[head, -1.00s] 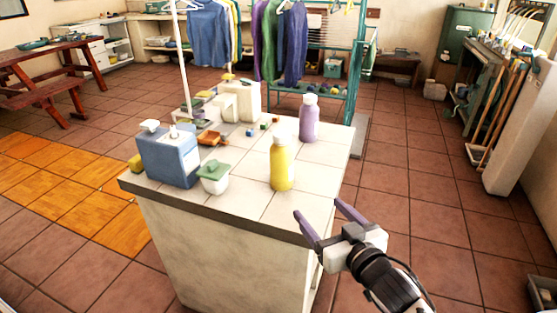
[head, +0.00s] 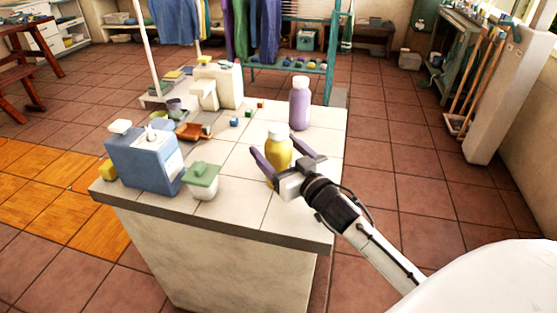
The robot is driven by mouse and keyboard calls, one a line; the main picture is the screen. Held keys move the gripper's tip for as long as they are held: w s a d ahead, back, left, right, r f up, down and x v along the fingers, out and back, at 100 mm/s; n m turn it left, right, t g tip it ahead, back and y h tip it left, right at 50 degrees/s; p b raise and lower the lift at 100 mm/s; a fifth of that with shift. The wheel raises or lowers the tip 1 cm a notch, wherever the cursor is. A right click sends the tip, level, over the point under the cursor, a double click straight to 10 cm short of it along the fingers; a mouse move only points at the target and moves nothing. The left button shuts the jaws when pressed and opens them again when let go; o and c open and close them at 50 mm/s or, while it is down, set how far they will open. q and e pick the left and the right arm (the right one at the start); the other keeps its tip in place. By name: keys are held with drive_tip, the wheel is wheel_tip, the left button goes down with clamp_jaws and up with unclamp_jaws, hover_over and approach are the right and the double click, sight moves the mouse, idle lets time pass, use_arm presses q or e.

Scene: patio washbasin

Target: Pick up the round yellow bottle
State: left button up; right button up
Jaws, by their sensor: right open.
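The round yellow bottle (head: 279,150) with a white cap stands upright on the white tiled counter (head: 237,213). My right gripper (head: 280,158) is open at the bottle, with one purple finger to its left and the other to its right. The gripper's body hides the lower part of the bottle. I cannot tell whether the fingers touch it. My left gripper is not in view.
A purple bottle (head: 299,104) stands just behind the yellow one. A blue jug (head: 144,160) and a white jar with a green lid (head: 202,181) stand to the left. White containers (head: 218,84) stand at the back. The counter's front right corner is clear.

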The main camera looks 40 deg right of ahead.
drive_tip(key=shift+w+d, duration=0.15)
drive_tip(key=shift+w, duration=1.35)
drive_tip(key=c, duration=1.2)
drive_tip(key=shift+r, duration=0.1)
drive_tip(key=shift+c, duration=1.4)
